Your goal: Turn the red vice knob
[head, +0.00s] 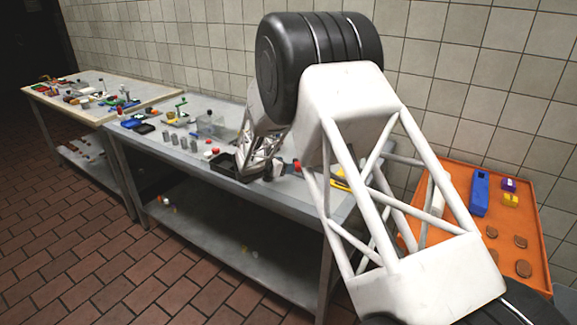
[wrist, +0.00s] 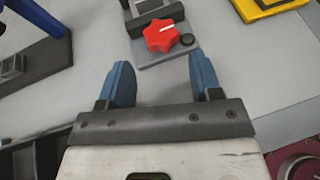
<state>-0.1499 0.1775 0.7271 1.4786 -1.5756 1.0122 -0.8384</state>
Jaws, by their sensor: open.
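The red vice knob (wrist: 163,36) shows in the wrist view at the top middle. It is a lobed red knob with a pale mark on its top, fixed on a grey vice (wrist: 170,62) that lies on the metal table. My gripper (wrist: 160,75) is open, with two blue fingers spread apart. The knob lies beyond the fingertips, roughly between their lines, and the fingers appear clear of it. In the head view, a small red thing (head: 297,164) beside my arm may be the knob; my arm hides much of that area.
A yellow object (wrist: 265,7) lies at the top right of the wrist view. A dark tray (head: 232,166) sits on the steel table (head: 285,199). An orange tray (head: 541,243) with a blue object (head: 480,192) stands at the right.

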